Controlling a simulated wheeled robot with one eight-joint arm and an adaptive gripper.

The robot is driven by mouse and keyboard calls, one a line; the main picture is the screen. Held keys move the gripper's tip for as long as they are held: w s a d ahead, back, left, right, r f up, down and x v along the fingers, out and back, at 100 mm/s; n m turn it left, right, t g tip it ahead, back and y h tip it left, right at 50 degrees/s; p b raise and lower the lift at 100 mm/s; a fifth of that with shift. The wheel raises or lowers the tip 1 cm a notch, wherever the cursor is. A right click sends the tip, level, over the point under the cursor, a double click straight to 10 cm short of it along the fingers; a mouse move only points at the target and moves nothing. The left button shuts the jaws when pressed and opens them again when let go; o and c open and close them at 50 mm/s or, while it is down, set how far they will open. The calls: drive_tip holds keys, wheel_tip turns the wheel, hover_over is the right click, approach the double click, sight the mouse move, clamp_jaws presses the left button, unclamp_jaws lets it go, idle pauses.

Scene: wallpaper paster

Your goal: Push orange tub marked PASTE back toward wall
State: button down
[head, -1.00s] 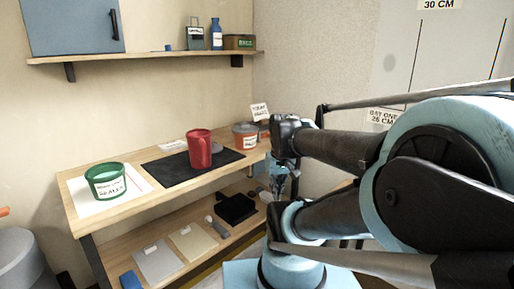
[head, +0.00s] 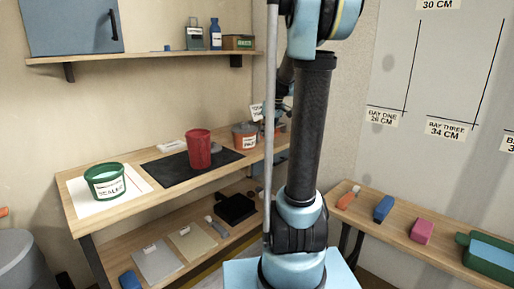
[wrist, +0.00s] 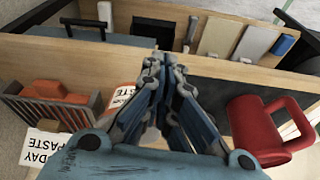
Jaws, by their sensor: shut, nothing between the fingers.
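The orange tub (head: 245,140) with a white label and grey top stands upright on the bench, right of the dark mat. In the wrist view only part of the orange tub (wrist: 113,91) shows, with "PASTE" partly readable; my gripper hides the rest. My gripper (wrist: 160,62) is shut and empty, pointing down over the bench beside the tub; I cannot tell whether they touch. In the head view my upright arm hides the gripper. The wall (head: 190,110) rises behind the bench.
A red mug (head: 199,150) stands on the dark mat (head: 170,172), left of the tub. A green tub (head: 104,184) sits far left.

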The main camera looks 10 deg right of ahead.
sight(255, 150)
drive_tip(key=w+d+n, duration=0.1)
drive_tip(key=w+d, duration=0.1)
drive_tip(key=w, duration=0.5)
drive_tip(key=x, duration=1)
drive_tip(key=shift+a+f, duration=0.15)
drive_tip(key=shift+a, duration=0.2)
drive_tip(key=shift+w+a+f, duration=0.2)
drive_tip(key=shift+w+a, duration=0.65)
drive_tip(key=shift+w, duration=0.35)
drive_tip(key=shift+w+a, duration=0.3)
drive_tip(key=shift+w, duration=0.15)
drive_tip(key=w+a, duration=0.3)
drive_tip(key=w, duration=0.1)
drive_tip(key=w+a, duration=0.3)
drive_tip(key=w, duration=0.1)
drive_tip(key=w+a, duration=0.3)
drive_tip(key=w, duration=0.1)
drive_tip(key=shift+w+a, duration=0.1)
drive_tip(key=shift+w, duration=0.15)
drive_tip(key=shift+s, duration=0.1)
